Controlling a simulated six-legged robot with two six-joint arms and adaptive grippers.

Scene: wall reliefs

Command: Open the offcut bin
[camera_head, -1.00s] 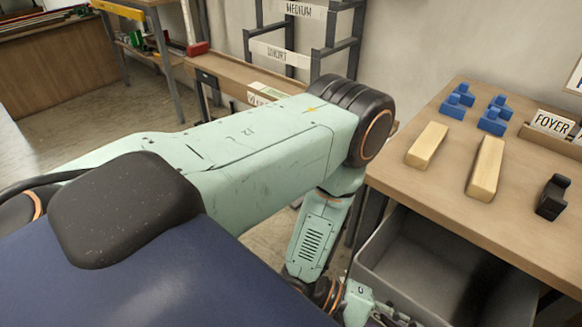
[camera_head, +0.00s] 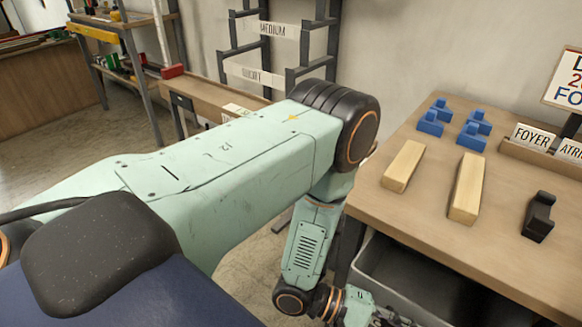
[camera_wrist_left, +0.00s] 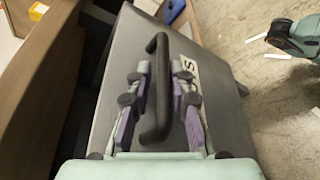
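The offcut bin (camera_head: 415,275) is a grey bin under the workbench. It stands pulled out, with part of its dark inside showing in the head view. In the left wrist view its grey front (camera_wrist_left: 222,115) carries a black bar handle (camera_wrist_left: 155,90) and a white label, mostly hidden. My left gripper (camera_wrist_left: 161,68) has its purple-padded fingers on either side of the handle, with visible gaps, so it looks open. In the head view the left gripper (camera_head: 382,318) is at the bottom edge, partly cut off. My right gripper is not in view.
The workbench (camera_head: 410,210) above the bin holds two wooden blocks (camera_head: 465,190), several blue pieces (camera_head: 472,137), a black piece (camera_head: 539,215) and a sign holder (camera_head: 545,155). A dark rack (camera_head: 280,45) stands against the wall. Open floor (camera_wrist_left: 280,110) lies beside the bin.

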